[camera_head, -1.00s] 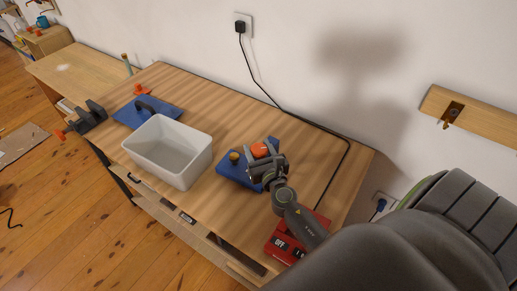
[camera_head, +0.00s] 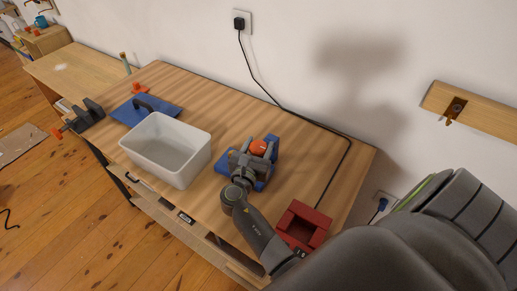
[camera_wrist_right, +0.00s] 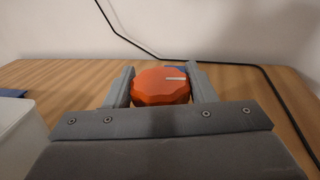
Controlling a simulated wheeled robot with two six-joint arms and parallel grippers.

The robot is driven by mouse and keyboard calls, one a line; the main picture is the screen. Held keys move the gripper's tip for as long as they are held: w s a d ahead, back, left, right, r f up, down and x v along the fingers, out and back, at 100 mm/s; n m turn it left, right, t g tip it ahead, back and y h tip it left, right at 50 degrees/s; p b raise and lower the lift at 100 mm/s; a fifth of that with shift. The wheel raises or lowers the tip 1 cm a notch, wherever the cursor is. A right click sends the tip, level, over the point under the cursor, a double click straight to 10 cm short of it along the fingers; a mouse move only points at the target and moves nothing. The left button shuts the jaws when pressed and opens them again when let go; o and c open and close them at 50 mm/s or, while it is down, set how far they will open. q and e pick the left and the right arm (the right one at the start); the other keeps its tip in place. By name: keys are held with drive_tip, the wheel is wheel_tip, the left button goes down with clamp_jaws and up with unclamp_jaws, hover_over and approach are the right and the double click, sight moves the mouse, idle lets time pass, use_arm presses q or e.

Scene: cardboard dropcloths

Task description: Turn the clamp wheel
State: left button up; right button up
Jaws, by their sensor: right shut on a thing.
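The orange clamp wheel (camera_head: 258,147) sits on a blue clamp base (camera_head: 272,141) on the workbench. My right gripper (camera_head: 256,153) is shut on the wheel, with a grey finger on each side. In the right wrist view the wheel (camera_wrist_right: 160,88) is between the two fingers of my right gripper (camera_wrist_right: 161,84), its pale mark toward the right of its top. My right gripper and wrist hide much of the blue base. My left gripper is not in view.
A white bin (camera_head: 167,149) stands left of the clamp. A blue trowel-like plate (camera_head: 130,112) and a dark vise (camera_head: 87,115) lie farther left. A red box (camera_head: 303,226) is beside my right arm. A black cable (camera_head: 325,129) runs along the back.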

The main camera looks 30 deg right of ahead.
sight(259, 145)
drive_tip(key=m+g+h+b, duration=0.1)
drive_tip(key=m+g, duration=0.1)
drive_tip(key=g, duration=0.1)
drive_tip(key=m+g+h+b, duration=0.1)
drive_tip(key=m+g+h, duration=0.1)
drive_tip(key=g, duration=0.1)
drive_tip(key=shift+f+m, duration=0.1)
drive_tip(key=shift+m, duration=0.2)
drive_tip(key=shift+s+m+g+b, duration=0.1)
drive_tip(key=shift+m+g+b, duration=0.45)
drive_tip(key=shift+m+g, duration=1)
drive_tip(key=shift+m+g+b, duration=0.55)
drive_tip(key=shift+m+g, duration=0.2)
drive_tip(key=shift+g, duration=1.5)
drive_tip(key=o, duration=1)
wheel_tip(259, 145, up, 10)
drive_tip(key=shift+r, duration=0.1)
